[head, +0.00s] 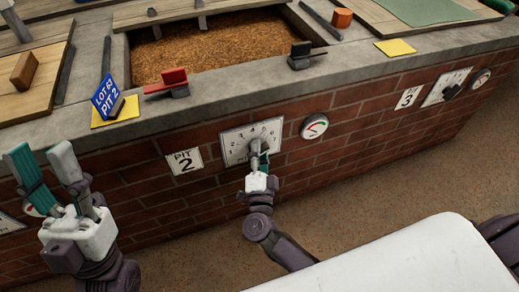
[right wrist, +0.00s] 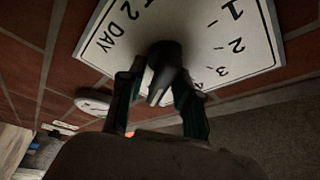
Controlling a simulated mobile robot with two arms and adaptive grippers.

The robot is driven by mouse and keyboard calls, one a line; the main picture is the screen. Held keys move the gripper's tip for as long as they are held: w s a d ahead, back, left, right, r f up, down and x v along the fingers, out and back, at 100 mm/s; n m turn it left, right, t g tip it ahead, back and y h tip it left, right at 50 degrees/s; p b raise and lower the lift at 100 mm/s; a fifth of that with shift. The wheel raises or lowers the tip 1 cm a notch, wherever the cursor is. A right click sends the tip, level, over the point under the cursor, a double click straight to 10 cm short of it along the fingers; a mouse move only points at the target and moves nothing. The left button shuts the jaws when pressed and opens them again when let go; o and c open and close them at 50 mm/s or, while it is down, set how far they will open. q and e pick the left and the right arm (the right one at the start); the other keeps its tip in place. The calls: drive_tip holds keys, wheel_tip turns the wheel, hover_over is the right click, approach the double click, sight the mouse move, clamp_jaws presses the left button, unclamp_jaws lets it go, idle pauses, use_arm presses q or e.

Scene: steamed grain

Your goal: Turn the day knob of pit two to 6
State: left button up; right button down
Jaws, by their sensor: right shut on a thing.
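The day knob of pit two (head: 264,154) is on a white numbered dial plate (head: 236,147) on the brick wall, beside the "PIT 2" sign (head: 184,160). My right gripper (head: 260,162) is shut on this knob. In the right wrist view, the dark knob (right wrist: 165,72) sits between the two fingers of my right gripper (right wrist: 160,95), with the plate (right wrist: 228,50) behind it. Some of the dial's numbers are hidden, and I cannot tell which number the knob points to. My left gripper (head: 42,165) is open and empty at the left, apart from the wall.
A round gauge (head: 314,126) is right of the dial. Further right are the "3" sign (head: 408,98) and another dial (head: 447,87). Above, the stone ledge (head: 230,89) carries a red-handled piece (head: 166,82), a dark-handled piece (head: 300,55) and a blue "PIT 2" card (head: 106,97).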

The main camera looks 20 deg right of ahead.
drive_tip(key=c, duration=1.2)
unclamp_jaws()
drive_tip(key=shift+o, duration=0.2)
drive_tip(key=v, duration=1.2)
